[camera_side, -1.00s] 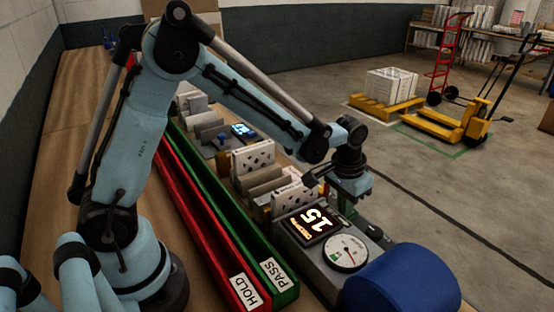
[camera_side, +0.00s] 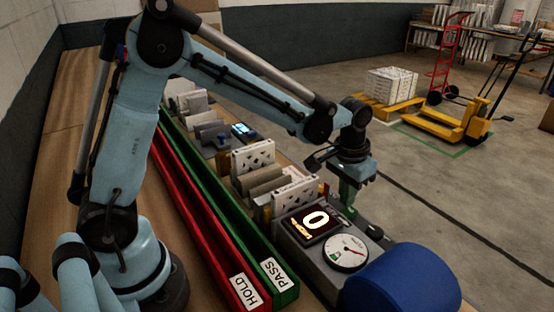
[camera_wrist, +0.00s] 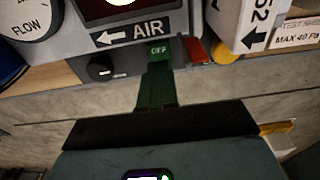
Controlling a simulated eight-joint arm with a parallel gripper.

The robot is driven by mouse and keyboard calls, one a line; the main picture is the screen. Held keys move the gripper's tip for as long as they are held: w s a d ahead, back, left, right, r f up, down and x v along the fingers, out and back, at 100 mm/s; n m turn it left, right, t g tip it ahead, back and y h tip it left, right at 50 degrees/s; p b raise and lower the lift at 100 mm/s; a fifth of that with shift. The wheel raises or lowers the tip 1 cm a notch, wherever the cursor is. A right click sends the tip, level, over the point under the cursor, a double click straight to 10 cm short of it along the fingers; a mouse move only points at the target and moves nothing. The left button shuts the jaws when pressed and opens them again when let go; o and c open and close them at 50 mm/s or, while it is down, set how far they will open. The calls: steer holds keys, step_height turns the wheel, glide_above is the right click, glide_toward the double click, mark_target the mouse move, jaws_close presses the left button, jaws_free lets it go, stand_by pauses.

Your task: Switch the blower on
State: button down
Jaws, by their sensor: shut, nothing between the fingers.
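The blower unit is a grey housing (camera_side: 318,266) with a lit display (camera_side: 316,220) reading 0, a round white flow gauge (camera_side: 346,252) and a blue drum (camera_side: 405,280). In the wrist view, an AIR label with a left arrow (camera_wrist: 133,33) is on the housing. A small green piece marked OFF (camera_wrist: 158,50) is below it, with a red piece (camera_wrist: 197,52) to its right. My gripper (camera_side: 349,207) is shut and empty beside the housing. Its green fingers (camera_wrist: 158,72) appear just below the OFF marking; contact cannot be told.
A black knob (camera_wrist: 101,69) is left of my fingers. White boxed filters (camera_side: 295,190) stand in a row behind the housing. Red HOLD (camera_side: 205,225) and green PASS (camera_side: 235,225) channels run along the left.

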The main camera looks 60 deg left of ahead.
step_height(320, 180, up, 11)
steer(key=s, duration=0.1)
steer(key=shift+s, duration=0.15)
steer(key=shift+s+f, duration=0.1)
stand_by(0.3)
steer(key=s+a+t, duration=0.1)
steer(key=s+t, duration=0.1)
steer(key=s, duration=0.2)
steer(key=s+a+f+t, duration=0.1)
steer(key=s+a, duration=0.1)
steer(key=s, duration=0.2)
steer(key=s+a+f+t, duration=0.1)
steer(key=s+a+t, duration=0.1)
steer(key=s, duration=0.2)
steer(key=shift+s+a+t, duration=0.1)
steer(key=shift+t, duration=0.2)
steer(key=shift+s+a+f, duration=0.15)
steer(key=shift+s+f, duration=0.2)
steer(key=shift+s, duration=0.05)
steer(key=w+d+r+g, duration=0.2)
steer(key=w+r, duration=0.2)
steer(key=w, duration=0.2)
steer(key=g, duration=0.3)
glide_toward(352, 210)
steer(key=f, duration=0.6)
steer(key=shift+w+f, duration=0.4)
